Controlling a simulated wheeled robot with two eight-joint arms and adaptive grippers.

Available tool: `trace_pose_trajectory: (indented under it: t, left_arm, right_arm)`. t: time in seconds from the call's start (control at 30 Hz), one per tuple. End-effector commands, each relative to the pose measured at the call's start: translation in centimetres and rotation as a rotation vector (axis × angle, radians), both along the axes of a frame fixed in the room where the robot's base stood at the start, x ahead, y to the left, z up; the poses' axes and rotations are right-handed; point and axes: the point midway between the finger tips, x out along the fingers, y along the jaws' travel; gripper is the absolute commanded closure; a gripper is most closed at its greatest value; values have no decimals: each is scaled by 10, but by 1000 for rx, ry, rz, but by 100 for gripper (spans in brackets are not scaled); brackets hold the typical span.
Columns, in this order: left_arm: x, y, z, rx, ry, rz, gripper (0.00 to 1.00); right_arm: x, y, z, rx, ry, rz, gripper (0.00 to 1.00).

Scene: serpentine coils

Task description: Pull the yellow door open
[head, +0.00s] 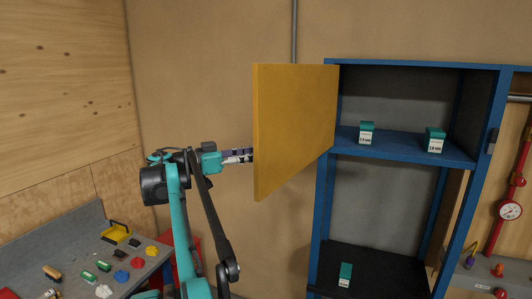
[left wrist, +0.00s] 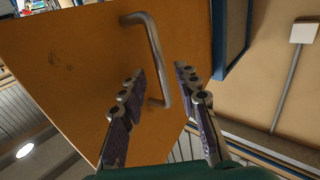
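The yellow door (head: 292,125) stands wide open, swung out from the left side of the blue cabinet (head: 327,215). In the left wrist view the door (left wrist: 60,60) fills the left and middle, with its metal bar handle (left wrist: 155,50). My left gripper (head: 240,156) is at the door's far left edge in the head view, its fingertips hidden behind the door. In the left wrist view my left gripper (left wrist: 160,72) is open, with the lower part of the handle between its fingertips and gaps on both sides. My right gripper is not in view.
Inside the cabinet, two small green-and-white boxes (head: 366,133) (head: 434,140) stand on the upper shelf and another box (head: 345,274) below. A grey table (head: 75,255) with several small coloured parts is at lower left. A gauge panel (head: 509,211) is at right.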

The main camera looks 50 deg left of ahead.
Motion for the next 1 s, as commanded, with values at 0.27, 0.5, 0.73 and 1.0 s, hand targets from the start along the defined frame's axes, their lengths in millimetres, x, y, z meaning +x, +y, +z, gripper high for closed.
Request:
trace_pose_trajectory:
  t: [0.27,0.5,0.73,1.0]
  left_arm:
    - [-56,12,0,0,0,2,68]
    - [-74,15,0,0,0,0,68]
    - [-74,15,0,0,0,-1,68]
    - [-74,15,0,0,0,-1,68]
  right_arm:
    - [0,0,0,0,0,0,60]
    - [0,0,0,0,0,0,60]
    - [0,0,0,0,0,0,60]
    - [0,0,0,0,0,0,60]
